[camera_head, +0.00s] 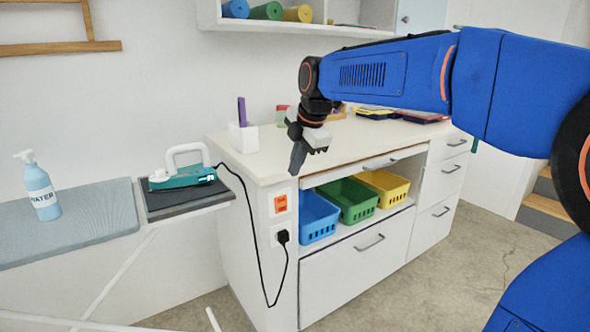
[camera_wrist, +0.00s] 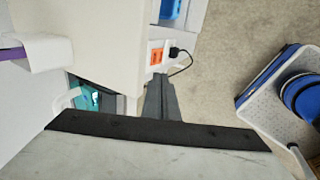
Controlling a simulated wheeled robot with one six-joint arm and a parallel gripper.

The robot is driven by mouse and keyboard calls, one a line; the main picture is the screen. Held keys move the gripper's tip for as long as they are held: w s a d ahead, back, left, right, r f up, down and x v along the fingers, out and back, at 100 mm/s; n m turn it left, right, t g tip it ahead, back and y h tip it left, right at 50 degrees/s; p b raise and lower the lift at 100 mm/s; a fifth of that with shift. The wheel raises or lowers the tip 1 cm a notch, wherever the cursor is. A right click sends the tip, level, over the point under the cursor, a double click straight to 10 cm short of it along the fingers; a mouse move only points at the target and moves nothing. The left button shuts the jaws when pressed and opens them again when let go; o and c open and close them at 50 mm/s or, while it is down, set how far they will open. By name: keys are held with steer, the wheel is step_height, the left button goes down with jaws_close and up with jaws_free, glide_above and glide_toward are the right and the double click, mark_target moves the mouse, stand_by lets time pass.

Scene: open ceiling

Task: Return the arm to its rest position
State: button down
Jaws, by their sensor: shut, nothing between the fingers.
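My blue arm (camera_head: 400,75) reaches in from the right across the camera_head view. My gripper (camera_head: 298,158) points downward near the front left corner of the white counter (camera_head: 262,168), and its fingers are shut with nothing between them. In the camera_wrist view the dark fingers of my gripper (camera_wrist: 161,100) are together over the cabinet's side and floor, near the orange label. Whether the fingers touch the counter's edge cannot be told from the camera_head view.
A teal iron (camera_head: 183,177) sits on the ironing board's end pad, its cord plugged into the cabinet side. A water bottle (camera_head: 40,187) stands on the board. A white holder (camera_head: 244,137) stands on the counter. Blue, green (camera_head: 350,199) and yellow baskets fill the shelf.

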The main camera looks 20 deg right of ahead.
steer(key=s+d+f+m, duration=0.3)
steer(key=s+f+m, duration=0.3)
steer(key=s, duration=0.4)
steer(key=s+d+f+m+h, duration=0.1)
steer(key=s+d+f+m, duration=0.1)
steer(key=s+f+m, duration=0.4)
steer(key=s+d+f+m, duration=0.3)
steer(key=s+f+m, duration=0.3)
steer(key=s, duration=1)
steer(key=m, duration=0.3)
steer(key=shift+d+f+m+h, duration=0.3)
